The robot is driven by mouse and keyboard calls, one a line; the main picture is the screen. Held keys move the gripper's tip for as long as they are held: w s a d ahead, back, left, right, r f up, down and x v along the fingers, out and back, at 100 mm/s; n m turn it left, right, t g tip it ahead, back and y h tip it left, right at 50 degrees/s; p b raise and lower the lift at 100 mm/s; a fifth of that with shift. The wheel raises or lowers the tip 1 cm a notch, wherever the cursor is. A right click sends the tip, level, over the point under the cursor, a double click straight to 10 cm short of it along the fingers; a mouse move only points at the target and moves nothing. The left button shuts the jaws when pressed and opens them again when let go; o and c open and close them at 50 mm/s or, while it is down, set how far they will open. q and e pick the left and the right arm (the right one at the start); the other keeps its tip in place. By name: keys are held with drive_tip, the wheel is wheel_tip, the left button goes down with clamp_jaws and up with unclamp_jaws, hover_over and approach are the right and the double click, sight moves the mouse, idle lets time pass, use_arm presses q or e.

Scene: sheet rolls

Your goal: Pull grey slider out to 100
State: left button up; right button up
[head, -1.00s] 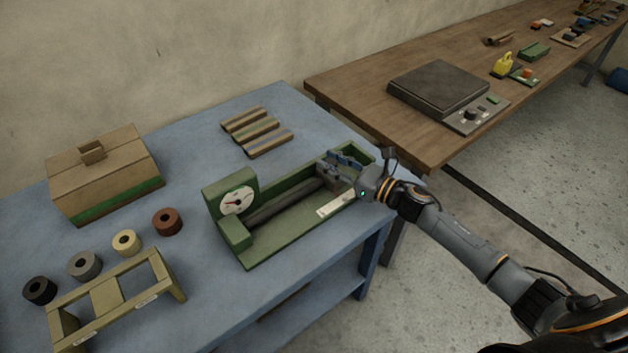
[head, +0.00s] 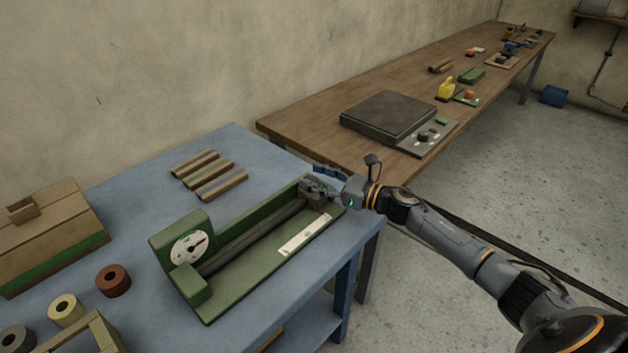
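A green pull gauge (head: 262,278) stands on the blue table, with a round white dial (head: 188,247) at its left end. The dial's needle tilts to the upper right; its numbers are too small to read. A dark rod (head: 250,239) runs along the gauge to the grey slider (head: 315,188) at the far right end. My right gripper (head: 322,184) is at the slider and appears shut on it, its fingers partly hiding it. A pale scale strip (head: 306,235) lies along the gauge's front. My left gripper is not in view.
Striped strips (head: 209,175) lie behind the gauge. A cardboard box (head: 48,235), several rolls (head: 113,280) and a wooden rack (head: 92,338) are at the left. A brown bench (head: 310,117) with a dark scale (head: 389,115) stands behind the blue table's right end.

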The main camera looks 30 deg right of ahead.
drive_tip(key=shift+s+a+f, duration=0.1)
drive_tip(key=shift+s+a, duration=0.05)
drive_tip(key=shift+s, duration=0.25)
drive_tip(key=v, duration=1.1)
drive_tip(key=shift+d, duration=0.45)
